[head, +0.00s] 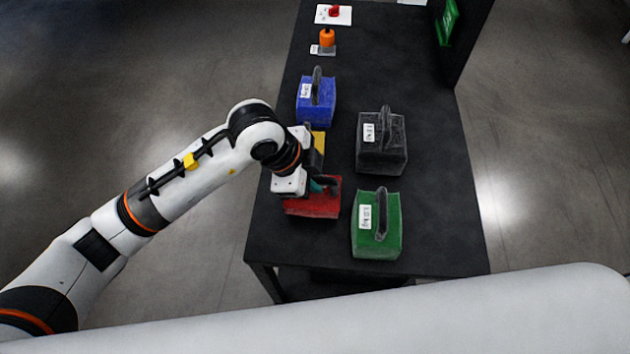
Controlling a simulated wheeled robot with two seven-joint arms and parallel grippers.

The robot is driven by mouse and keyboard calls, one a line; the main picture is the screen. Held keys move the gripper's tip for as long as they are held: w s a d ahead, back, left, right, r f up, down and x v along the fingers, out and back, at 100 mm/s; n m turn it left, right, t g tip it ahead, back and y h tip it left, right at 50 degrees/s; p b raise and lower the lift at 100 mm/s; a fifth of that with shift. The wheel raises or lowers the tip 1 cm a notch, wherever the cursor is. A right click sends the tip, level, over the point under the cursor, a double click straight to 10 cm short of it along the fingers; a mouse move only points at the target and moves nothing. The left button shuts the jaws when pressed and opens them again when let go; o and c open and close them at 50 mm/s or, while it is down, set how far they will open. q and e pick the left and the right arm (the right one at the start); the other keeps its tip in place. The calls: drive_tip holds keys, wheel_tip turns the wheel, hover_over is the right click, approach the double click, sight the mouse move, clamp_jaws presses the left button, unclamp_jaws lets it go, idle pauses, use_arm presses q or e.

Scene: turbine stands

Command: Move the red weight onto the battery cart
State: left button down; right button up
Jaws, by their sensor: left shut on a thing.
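The red weight (318,204) is a red block at the left front of the black table (440,235). My left gripper (318,186) is over it, shut on its handle, which the gripper mostly hides. I cannot tell whether the weight rests on the table or is slightly lifted. My right gripper is not in view. I cannot make out a battery cart in the head view.
A green weight (391,240) stands right of the red one, a black weight (394,155) behind that. A blue weight (328,110) and a partly hidden yellow block (319,143) stand behind my gripper. An orange object (327,38) and red button (335,11) are farther back.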

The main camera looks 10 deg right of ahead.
use_arm(q)
wheel_tip(320, 180, down, 2)
drive_tip(key=shift+f, duration=0.25)
drive_tip(key=c, duration=1.4)
unclamp_jaws()
drive_tip(key=shift+o, duration=0.2)
drive_tip(key=b+v, duration=0.1)
drive_tip(key=v, duration=1.1)
